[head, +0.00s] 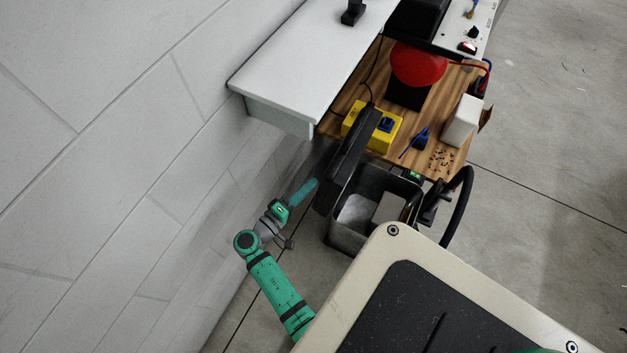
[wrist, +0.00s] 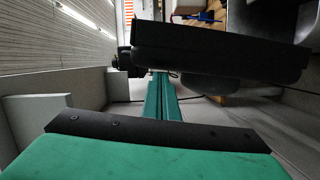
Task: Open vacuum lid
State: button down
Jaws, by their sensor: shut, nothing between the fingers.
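The vacuum (head: 352,238) is a dark box with an open top in the head view, and its grey inside shows. Its black lid (head: 346,160) is swung up and stands steeply at the box's left side. The lid also shows in the wrist view (wrist: 220,45) as a dark slab across the upper middle. My gripper (head: 314,183) is shut and empty at the lid's left, outer side, with its tip close to the lid. In the wrist view its green fingers (wrist: 163,95) are together and reach to the lid's lower edge; I cannot tell whether they touch it.
A wooden bench (head: 420,110) behind the vacuum holds a yellow box (head: 372,127), a red round thing (head: 418,64) and a white block (head: 461,122). A black hose (head: 467,205) curves at the vacuum's right. A white wall (head: 110,130) runs along the left.

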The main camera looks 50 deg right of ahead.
jog(key=a, duration=0.7)
jog(key=shift+w+r, duration=0.15)
jog(key=shift+w, duration=0.2)
